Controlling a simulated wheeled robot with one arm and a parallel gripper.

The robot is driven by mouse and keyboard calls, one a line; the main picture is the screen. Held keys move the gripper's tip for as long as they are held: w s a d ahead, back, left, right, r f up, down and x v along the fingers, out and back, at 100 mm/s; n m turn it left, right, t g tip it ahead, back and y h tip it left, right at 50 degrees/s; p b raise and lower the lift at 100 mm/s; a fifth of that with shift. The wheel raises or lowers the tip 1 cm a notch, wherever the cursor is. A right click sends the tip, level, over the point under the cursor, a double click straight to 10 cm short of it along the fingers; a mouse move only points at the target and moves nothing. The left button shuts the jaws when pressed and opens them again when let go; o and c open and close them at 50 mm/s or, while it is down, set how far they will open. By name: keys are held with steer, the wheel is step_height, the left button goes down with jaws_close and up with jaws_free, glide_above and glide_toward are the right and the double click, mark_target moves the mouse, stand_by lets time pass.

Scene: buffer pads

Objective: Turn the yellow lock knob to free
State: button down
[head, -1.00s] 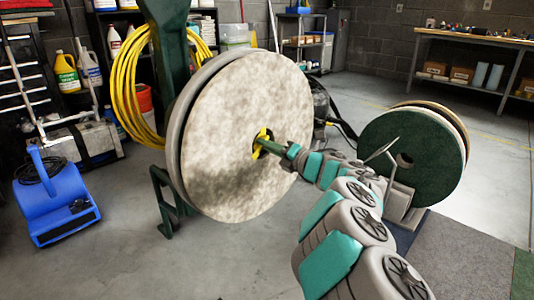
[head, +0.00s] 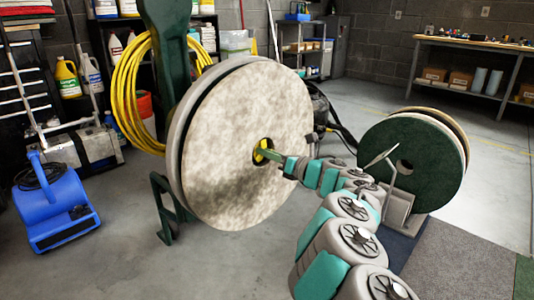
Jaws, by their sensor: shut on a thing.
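The yellow lock knob (head: 261,153) sits in the dark centre hole of the large pale buffer pad (head: 225,130). Only part of it shows; the end of my arm hides the rest. My gripper (head: 264,154) reaches into the hole from the right and is shut on the knob. The fingertips are small and partly hidden here. The pale pad is mottled, with a grey stain low on its face, and stands upright on a dark green machine (head: 165,35).
Green pads (head: 430,150) stand on a holder at the right. A blue blower (head: 60,210) is on the floor at the left. A yellow cable coil (head: 135,110) hangs behind the pad. A workbench (head: 470,45) stands at the back right. The floor in front is clear.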

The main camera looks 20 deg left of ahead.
steer(key=shift+f, duration=0.1)
steer(key=n, duration=0.4)
steer(key=shift+n, duration=0.3)
steer(key=c, duration=1)
jaws_free()
steer(key=shift+o, duration=0.2)
steer(key=v, duration=0.9)
